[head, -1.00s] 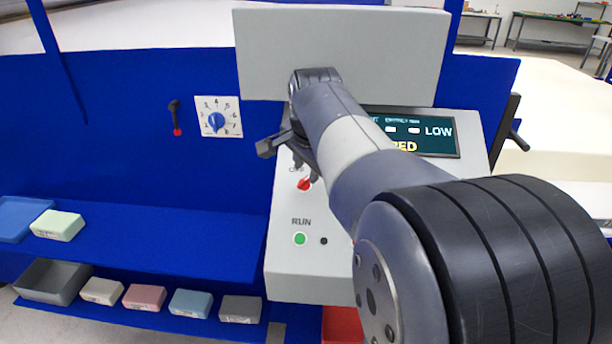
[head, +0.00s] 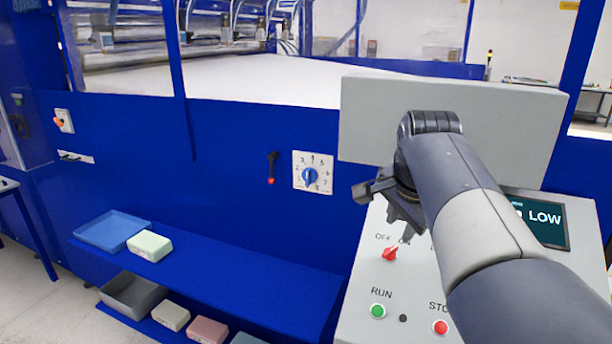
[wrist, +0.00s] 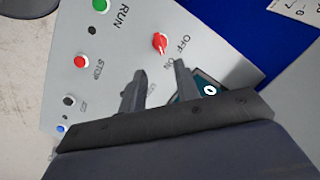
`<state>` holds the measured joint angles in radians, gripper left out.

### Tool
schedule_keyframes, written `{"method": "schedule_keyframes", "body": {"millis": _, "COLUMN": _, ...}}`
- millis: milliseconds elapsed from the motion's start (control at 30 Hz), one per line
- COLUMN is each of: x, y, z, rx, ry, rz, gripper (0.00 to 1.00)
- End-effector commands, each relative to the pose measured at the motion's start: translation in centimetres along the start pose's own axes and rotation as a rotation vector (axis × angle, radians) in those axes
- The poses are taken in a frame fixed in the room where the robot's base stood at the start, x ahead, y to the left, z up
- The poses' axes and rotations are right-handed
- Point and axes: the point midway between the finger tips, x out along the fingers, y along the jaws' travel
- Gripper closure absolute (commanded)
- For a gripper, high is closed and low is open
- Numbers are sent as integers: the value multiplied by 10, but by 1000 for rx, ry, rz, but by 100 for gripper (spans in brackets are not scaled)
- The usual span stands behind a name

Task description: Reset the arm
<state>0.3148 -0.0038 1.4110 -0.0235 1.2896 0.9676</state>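My gripper (head: 402,228) hangs just above the sloped front of the grey control panel (head: 363,318), close to the red OFF/ON switch (head: 390,254). In the wrist view my gripper (wrist: 156,78) has its two fingers apart with nothing between them. The red switch (wrist: 160,43) lies just beyond the fingertips there, apart from them. My arm (head: 470,215) reaches in from the lower right and hides part of the panel and its screen (head: 547,220), which reads LOW.
A green RUN button (head: 378,311) and a red STOP button (head: 440,327) sit low on the panel. A numbered dial (head: 310,177) is on the blue wall. Blue shelves at lower left hold a blue tray (head: 96,232), a grey bin (head: 118,297) and several foam blocks (head: 150,246).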

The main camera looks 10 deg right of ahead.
Motion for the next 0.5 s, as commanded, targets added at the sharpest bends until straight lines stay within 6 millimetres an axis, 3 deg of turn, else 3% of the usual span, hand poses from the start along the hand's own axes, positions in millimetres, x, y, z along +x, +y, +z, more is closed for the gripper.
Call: {"method": "schedule_keyframes", "body": {"millis": 500, "x": 89, "y": 0, "z": 0, "rx": 0, "ry": -1, "rz": 2, "gripper": 69}}
